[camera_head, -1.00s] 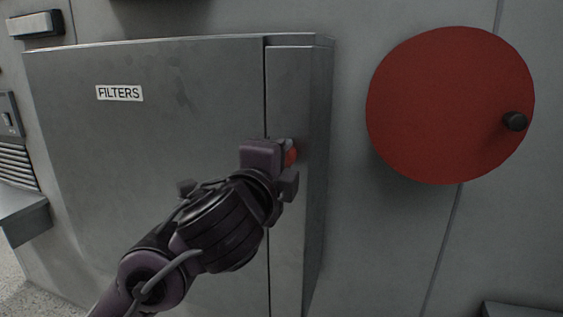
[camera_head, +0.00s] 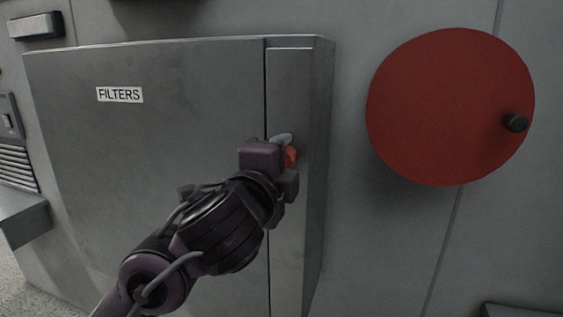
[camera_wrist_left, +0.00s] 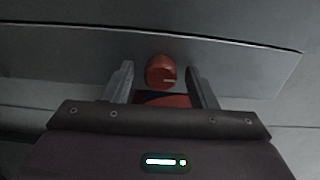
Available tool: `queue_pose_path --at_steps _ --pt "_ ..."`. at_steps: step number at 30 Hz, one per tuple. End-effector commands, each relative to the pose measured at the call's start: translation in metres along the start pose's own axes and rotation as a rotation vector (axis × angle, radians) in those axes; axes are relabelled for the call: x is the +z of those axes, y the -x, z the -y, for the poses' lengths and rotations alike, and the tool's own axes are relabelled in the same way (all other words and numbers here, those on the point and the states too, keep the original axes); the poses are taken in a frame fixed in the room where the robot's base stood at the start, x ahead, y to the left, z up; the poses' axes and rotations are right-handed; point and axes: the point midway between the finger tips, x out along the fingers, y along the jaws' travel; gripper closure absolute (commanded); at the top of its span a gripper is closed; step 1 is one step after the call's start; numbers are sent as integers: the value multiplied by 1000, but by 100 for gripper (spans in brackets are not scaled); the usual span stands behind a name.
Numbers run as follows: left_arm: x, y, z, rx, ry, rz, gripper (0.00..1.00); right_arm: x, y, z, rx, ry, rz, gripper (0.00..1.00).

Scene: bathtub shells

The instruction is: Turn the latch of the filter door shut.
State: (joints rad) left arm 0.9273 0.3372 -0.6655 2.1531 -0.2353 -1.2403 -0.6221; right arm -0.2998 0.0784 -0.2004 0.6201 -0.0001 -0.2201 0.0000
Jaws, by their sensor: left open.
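The filter door (camera_head: 160,150) is a grey metal panel with a FILTERS label (camera_head: 119,95), and it looks flush with the narrow frame strip on its right. The red latch (camera_head: 290,155) sits at that strip, mostly hidden behind my left gripper (camera_head: 285,150) in the head view. In the left wrist view the latch shows as a round red knob (camera_wrist_left: 160,70) with a red part below it. My left gripper (camera_wrist_left: 160,85) is open, with one finger on each side of the latch. I cannot tell whether either finger touches it. My right gripper is not in view.
A large red disc (camera_head: 440,110) with a black knob (camera_head: 515,122) is on the wall to the right. A grey ledge (camera_head: 22,215) juts out at the left. The wall between cabinet and disc is clear.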

Motion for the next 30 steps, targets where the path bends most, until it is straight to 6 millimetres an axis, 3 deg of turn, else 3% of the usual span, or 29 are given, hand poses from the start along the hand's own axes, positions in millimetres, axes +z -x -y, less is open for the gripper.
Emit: queue_pose_path --at_steps 5,18,30 --pt "0 5 0 -1 0 -2 48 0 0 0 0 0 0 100" --pt "0 71 0 1 1 -2 48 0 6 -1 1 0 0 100" --pt "0 78 0 1 1 0 48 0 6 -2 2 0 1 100"
